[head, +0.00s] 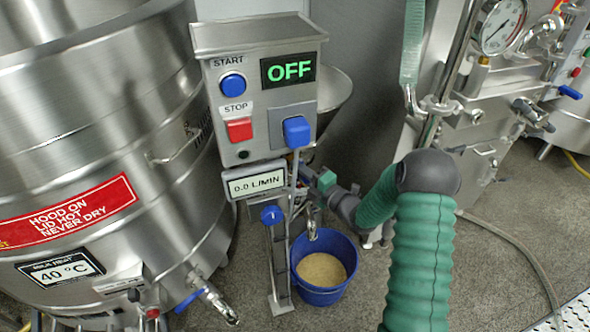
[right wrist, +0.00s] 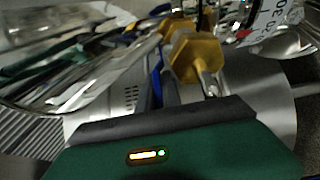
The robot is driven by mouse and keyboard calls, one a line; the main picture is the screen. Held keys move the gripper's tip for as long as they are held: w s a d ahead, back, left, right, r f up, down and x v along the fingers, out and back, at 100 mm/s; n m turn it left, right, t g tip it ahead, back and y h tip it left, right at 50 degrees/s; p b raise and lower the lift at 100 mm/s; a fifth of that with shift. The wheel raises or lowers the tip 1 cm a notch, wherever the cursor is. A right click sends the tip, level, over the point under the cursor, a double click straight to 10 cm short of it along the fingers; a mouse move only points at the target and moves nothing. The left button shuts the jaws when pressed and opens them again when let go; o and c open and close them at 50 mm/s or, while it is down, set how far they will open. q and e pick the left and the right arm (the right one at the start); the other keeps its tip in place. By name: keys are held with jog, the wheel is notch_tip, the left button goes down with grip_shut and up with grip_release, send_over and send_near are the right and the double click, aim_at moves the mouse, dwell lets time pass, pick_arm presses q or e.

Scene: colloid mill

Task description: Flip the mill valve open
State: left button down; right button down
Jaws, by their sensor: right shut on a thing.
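The colloid mill's control box (head: 262,90) shows a green OFF, a blue START button and a red STOP button. Below it a flow display (head: 257,181) reads 0.0 L/MIN. My right gripper (head: 311,176) reaches in from the right under the box, shut on what looks like the mill valve's handle, mostly hidden behind the post and gripper. In the right wrist view, a yellow fitting (right wrist: 195,55) sits just ahead of my green gripper body; that view is blurred, so the exact grip cannot be told. My left gripper is not in view.
A blue bucket (head: 323,284) with pale contents stands below my gripper. A large steel vat (head: 100,130) fills the left. A blue lever (head: 296,131) and blue knob (head: 271,215) are close by on the box and post. Gauge and piping (head: 498,28) stand at right.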

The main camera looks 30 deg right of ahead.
jog(key=shift+s+d+f+n+g+y, duration=0.2)
jog(key=shift+n+y, duration=0.15)
jog(key=shift+y, duration=0.15)
jog(key=shift+s+d+f+n+g+y, duration=0.1)
jog(key=shift+s+f+n+g+y, duration=0.1)
jog(key=shift+n+y, duration=0.25)
jog(key=shift+y, duration=0.25)
jog(key=c, duration=1.6)
grip_release()
jog(key=shift+o, duration=0.4)
jog(key=shift+w, duration=0.1)
jog(key=shift+r, duration=0.35)
jog(key=s+a+r+p, duration=0.4)
jog(key=s+a+p, duration=0.4)
jog(key=s, duration=0.5)
jog(key=shift+s+a+r, duration=0.2)
jog(key=shift+s+a, duration=0.05)
